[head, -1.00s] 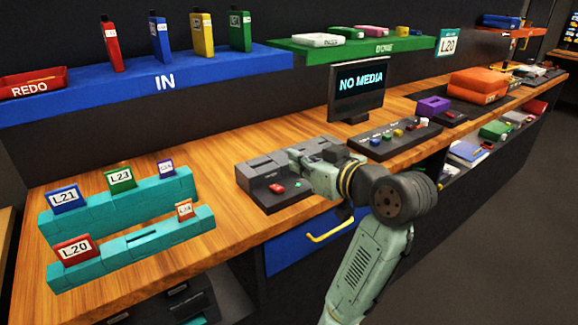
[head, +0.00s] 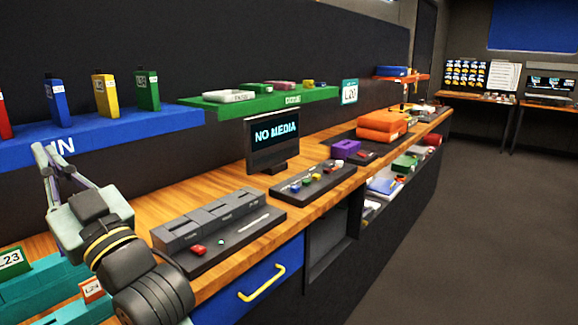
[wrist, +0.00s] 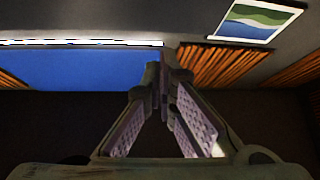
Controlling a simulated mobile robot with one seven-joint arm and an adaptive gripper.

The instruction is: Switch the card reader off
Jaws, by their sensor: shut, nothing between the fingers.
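A dark grey slotted unit, which looks like the card reader (head: 245,232), sits on the wooden bench in the head view. It has a red switch (head: 198,250) and a small green light (head: 221,240) at its front left; the switch's exact position is too small to tell. My gripper (head: 40,150) is raised at the left, to the left of the unit and apart from it, with its fingers pointing up toward the blue shelf. In the wrist view the fingertips (wrist: 160,78) meet with nothing between them. The monitor (head: 273,138) behind the unit reads "NO MEDIA".
The blue IN shelf (head: 110,130) with upright cards is close behind my gripper. Teal card racks (head: 50,290) stand at the lower left. A panel with coloured buttons (head: 315,182) is right of the unit. A blue drawer (head: 235,292) with a yellow handle is below. Floor at right is clear.

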